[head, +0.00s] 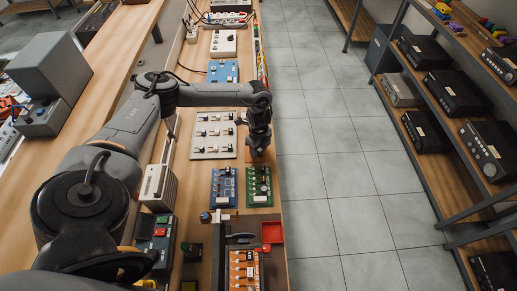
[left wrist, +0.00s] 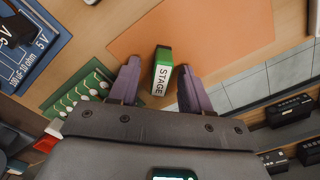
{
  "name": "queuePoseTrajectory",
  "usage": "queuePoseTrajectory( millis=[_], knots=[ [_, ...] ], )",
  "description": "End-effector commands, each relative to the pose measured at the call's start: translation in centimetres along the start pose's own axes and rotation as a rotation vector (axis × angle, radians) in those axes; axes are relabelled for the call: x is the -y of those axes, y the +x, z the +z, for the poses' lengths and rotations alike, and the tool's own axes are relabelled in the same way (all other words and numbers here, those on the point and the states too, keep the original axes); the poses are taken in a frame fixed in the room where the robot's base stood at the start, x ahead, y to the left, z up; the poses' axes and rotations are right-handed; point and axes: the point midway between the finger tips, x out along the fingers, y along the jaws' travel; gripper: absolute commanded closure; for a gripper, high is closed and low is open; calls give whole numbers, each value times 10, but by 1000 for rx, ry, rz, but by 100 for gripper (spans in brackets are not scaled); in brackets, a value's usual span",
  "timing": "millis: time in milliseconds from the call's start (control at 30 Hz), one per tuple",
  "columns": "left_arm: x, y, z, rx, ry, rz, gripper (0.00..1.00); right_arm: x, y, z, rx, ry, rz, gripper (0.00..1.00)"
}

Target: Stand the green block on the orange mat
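A green block (left wrist: 163,58) with a white label reading STAGE shows in the left wrist view, between the purple fingers of my left gripper (left wrist: 160,83). A gap shows on each side of it, so the fingers look open around it. Behind it lies the flat orange mat (left wrist: 215,32). Whether the block touches the mat is hard to tell. In the head view my left gripper (head: 258,153) points down over the bench, beyond the green circuit board; the block and mat are hidden or too small there. My right gripper is not in view.
A green circuit board (head: 259,187) and a blue one (head: 223,187) lie just nearer than the gripper. A white switch panel (head: 214,134) is to its left. A red tray (head: 271,232) sits nearer. The bench edge and tiled floor (head: 340,170) are close on the right.

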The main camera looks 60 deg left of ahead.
Motion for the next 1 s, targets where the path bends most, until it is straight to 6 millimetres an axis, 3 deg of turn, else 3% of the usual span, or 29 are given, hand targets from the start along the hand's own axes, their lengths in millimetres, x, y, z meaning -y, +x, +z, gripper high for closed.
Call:
queuePoseTrajectory(
  millis=[267,433,1000],
  knots=[
    [0,-2,0,0,0,0,53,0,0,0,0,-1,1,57],
    [0,-14,0,0,-1,-1,53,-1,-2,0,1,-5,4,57],
    [1,-109,0,0,-1,-2,53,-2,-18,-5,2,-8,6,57]
  ],
)
